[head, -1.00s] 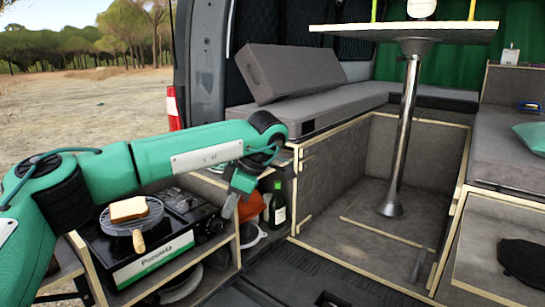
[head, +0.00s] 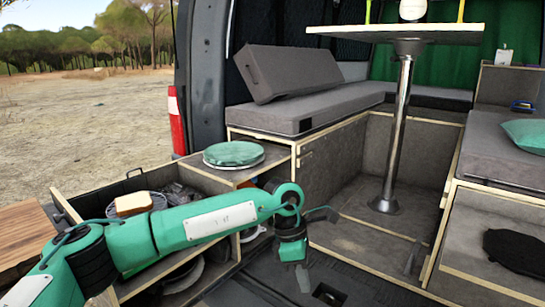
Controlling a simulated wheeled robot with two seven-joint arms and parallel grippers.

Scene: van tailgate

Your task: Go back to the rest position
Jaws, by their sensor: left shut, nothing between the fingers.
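My left arm comes in from the left and reaches low across the front of the kitchen drawer unit. My left gripper (head: 294,250) points down at the arm's end, over the dark van floor right of the unit. It is shut and empty, apart from any object. My right gripper is not in view.
A round green-topped dish (head: 234,154) sits on the unit's wooden top. A wooden board (head: 24,234) is at the left edge. The table post (head: 397,140) stands right of the gripper. A black round item (head: 516,252) lies at the right. The floor between is clear.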

